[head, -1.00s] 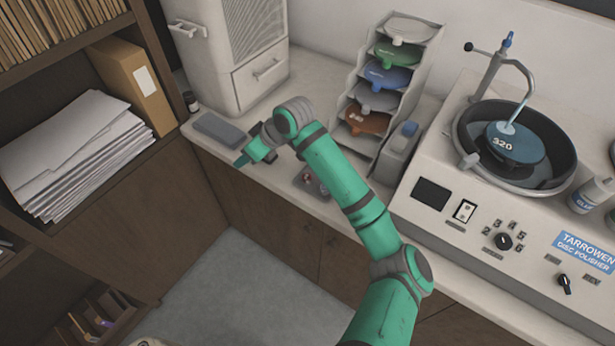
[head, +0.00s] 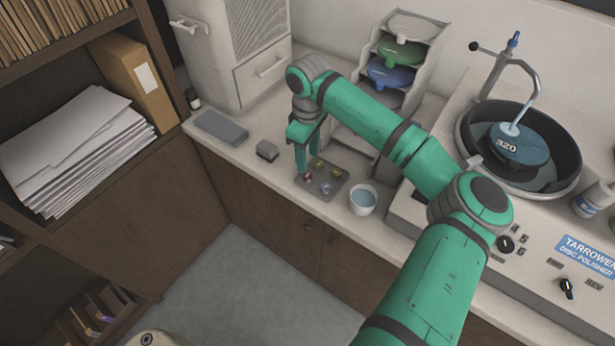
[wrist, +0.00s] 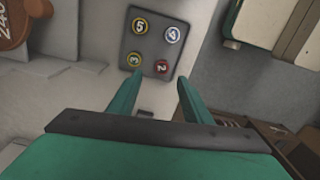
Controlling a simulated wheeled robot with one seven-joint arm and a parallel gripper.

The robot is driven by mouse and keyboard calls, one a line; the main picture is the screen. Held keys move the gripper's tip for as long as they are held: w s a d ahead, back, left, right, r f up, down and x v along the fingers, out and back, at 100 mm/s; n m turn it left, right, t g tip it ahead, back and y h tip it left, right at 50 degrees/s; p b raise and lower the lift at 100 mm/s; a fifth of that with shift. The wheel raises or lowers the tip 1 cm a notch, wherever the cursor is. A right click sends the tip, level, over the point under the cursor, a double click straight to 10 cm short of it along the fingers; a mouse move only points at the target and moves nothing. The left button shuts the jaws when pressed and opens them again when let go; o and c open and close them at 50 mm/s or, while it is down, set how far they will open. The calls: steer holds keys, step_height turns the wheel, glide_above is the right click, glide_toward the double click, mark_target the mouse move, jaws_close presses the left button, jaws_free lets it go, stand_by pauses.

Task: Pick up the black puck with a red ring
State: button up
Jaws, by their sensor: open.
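The black puck with a red ring (wrist: 162,66) is marked "2" and sits in the near right corner of a dark tray (wrist: 152,47) in the wrist view. In the head view the red-ringed puck (head: 307,177) is at the left of the tray (head: 341,187), small and close to a finger. My gripper (wrist: 160,82) is open and empty, with its fingers on either side of the line towards this puck. In the head view my gripper (head: 308,163) points down above the tray's left side. The exact height over the puck is hard to tell.
A white cup (head: 363,199) stands right of the tray, a small grey block (head: 267,151) left. A disc rack (head: 398,60) stands behind; the polisher (head: 560,225) is at right.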

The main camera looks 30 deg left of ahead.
mark_target(308, 176)
steer(key=shift+s+d+f, duration=0.1)
steer(key=shift+s+f, duration=0.05)
steer(key=shift+f, duration=1.65)
steer(key=shift+s+d+f, duration=0.1)
steer(key=shift+f, duration=1.65)
